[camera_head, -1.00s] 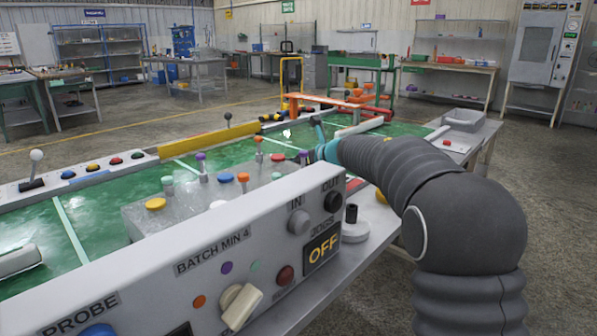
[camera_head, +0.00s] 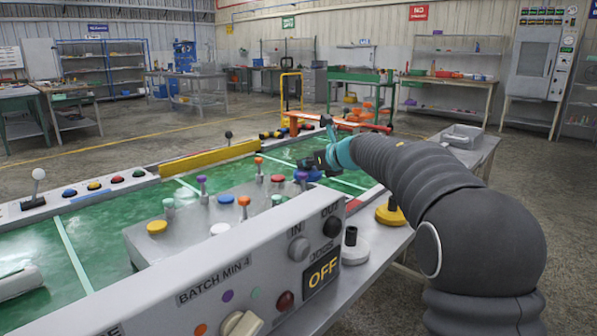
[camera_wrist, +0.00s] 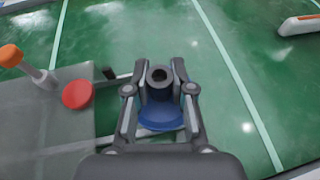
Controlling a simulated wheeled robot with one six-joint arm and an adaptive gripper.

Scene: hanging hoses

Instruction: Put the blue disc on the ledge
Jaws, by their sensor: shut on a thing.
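The blue disc (camera_wrist: 160,118) has a dark upright knob. My gripper (camera_wrist: 160,82) is shut on this knob in the wrist view, with a finger on each side and the disc below. In the head view the blue disc (camera_head: 308,175) hangs at my gripper (camera_head: 322,160), over the green table surface behind the grey button block. A grey ledge (camera_head: 372,245) runs along the table's near right side.
The grey block (camera_head: 190,225) carries several coloured buttons and short posts. The big "BATCH MIN" panel (camera_head: 230,270) stands in front. A yellow bar (camera_head: 208,158) lies along the far edge. A grey tray (camera_head: 462,136) sits at the back right. Open green surface lies right of the block.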

